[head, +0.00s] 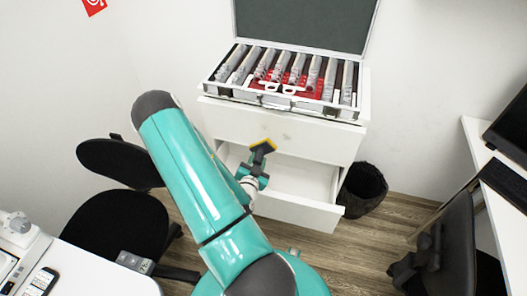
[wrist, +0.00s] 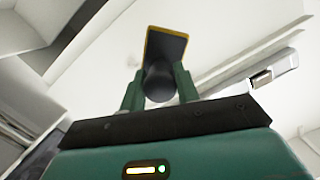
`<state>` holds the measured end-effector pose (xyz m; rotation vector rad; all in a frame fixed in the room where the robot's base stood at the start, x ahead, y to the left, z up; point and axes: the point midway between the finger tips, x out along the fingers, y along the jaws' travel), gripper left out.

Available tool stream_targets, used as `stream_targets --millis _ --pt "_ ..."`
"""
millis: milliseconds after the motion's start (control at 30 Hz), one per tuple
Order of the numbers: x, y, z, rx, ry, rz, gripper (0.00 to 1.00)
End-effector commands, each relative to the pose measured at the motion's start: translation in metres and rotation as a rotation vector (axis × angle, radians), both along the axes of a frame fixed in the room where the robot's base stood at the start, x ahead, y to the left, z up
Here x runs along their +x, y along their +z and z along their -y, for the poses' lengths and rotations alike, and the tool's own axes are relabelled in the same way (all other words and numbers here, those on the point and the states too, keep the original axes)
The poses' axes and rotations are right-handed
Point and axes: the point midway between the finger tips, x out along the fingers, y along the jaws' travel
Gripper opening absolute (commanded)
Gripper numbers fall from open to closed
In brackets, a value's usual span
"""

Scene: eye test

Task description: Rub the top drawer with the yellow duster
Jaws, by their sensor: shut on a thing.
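The yellow duster (head: 263,146) has a dark body with a yellow edge. My gripper (head: 257,170) is shut on its dark handle. In the wrist view the duster (wrist: 168,46) stands out beyond the green fingers of my gripper (wrist: 159,88), with the round handle end between them. The top drawer (head: 228,119) is a white front under the cabinet top, and it looks closed. The duster is in front of its lower part; I cannot tell whether they touch. A faint smudge shows on the drawer front, right of the duster.
The lower drawer (head: 300,214) is pulled out below my gripper. An open lens case (head: 300,28) stands on the cabinet. A black bin (head: 363,190) is right of it. Black chairs stand at left (head: 115,225) and right (head: 452,245). A white desk (head: 95,270) is at front left.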

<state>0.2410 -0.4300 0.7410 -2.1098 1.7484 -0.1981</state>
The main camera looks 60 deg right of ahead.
Motion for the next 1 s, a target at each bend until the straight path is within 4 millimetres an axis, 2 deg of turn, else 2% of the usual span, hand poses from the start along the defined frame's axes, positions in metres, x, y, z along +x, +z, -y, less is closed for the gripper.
stream_targets --millis 600,1000 --pt "0.009 -0.003 0.058 -0.005 0.001 0.001 0.06" --pt "0.010 -0.003 0.064 -0.003 0.003 0.000 0.06"
